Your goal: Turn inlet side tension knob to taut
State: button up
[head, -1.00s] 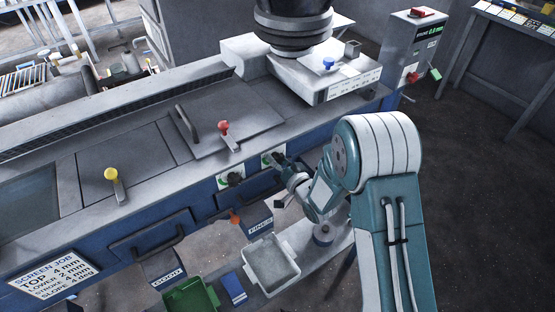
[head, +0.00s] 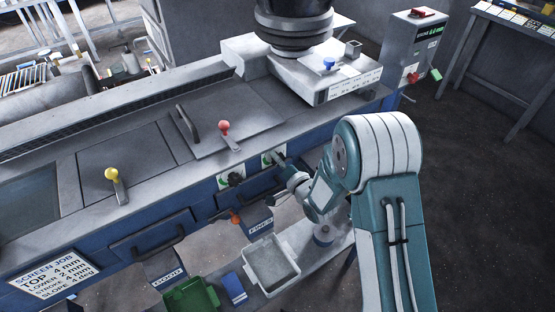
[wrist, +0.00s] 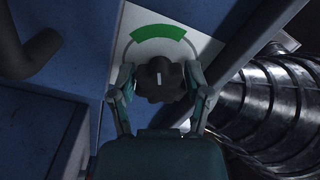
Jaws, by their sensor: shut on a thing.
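The gripped tension knob (wrist: 152,88) is dark and lobed, with a white pointer mark, on a white plate (wrist: 207,47) with a green arc (wrist: 158,33). In the wrist view its mark points up toward the green arc. My gripper (wrist: 160,76) has one finger on each side of the knob and is shut on it. In the head view my gripper (head: 283,163) is at the right-hand plate on the machine's blue front, largely covering the knob. A second dark knob (head: 235,180) sits on a similar plate to the left.
A dark pipe-like bar (wrist: 30,55) is left of the knob in the wrist view, and a ribbed metal coil (wrist: 275,110) is close on the right. Below the panel are an orange handle (head: 235,217), a white bin (head: 272,262) and a green bin (head: 190,295).

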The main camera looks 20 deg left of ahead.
jog(key=shift+w+d+f, duration=0.1)
jog(key=shift+d, duration=0.05)
jog(key=o, duration=1.2)
jog(key=shift+c, duration=0.2)
jog(key=v, duration=1.2)
